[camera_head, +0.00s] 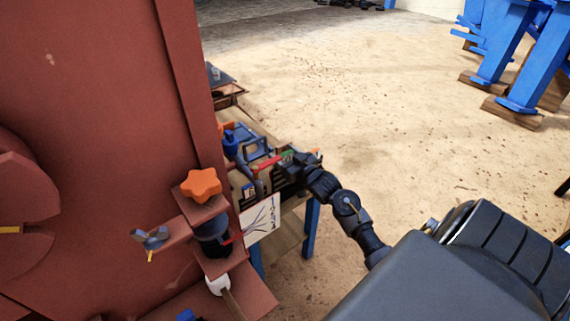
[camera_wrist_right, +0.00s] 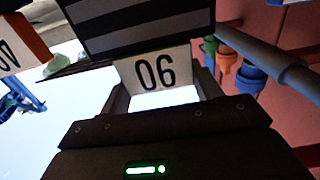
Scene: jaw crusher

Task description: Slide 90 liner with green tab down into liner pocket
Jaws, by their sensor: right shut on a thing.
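The 90 liner (camera_wrist_right: 140,30) is a dark ribbed plate with a white label reading 90 upside down in the right wrist view. My right gripper (camera_wrist_right: 160,80) is shut on it at the label end, one finger on each side. In the head view the right gripper (camera_head: 292,168) is at the bench beside the red crusher, with a small green patch (camera_head: 287,155) next to it that may be the liner's tab. The liner is mostly hidden there. I cannot make out the liner pocket in either view. My left gripper is not in view.
The red crusher body (camera_head: 110,90) fills the left, with an orange star knob (camera_head: 201,184) and a wing nut (camera_head: 150,238). A blue-legged bench (camera_head: 311,215) carries several tools. Another labelled plate (camera_wrist_right: 18,45) lies left in the wrist view.

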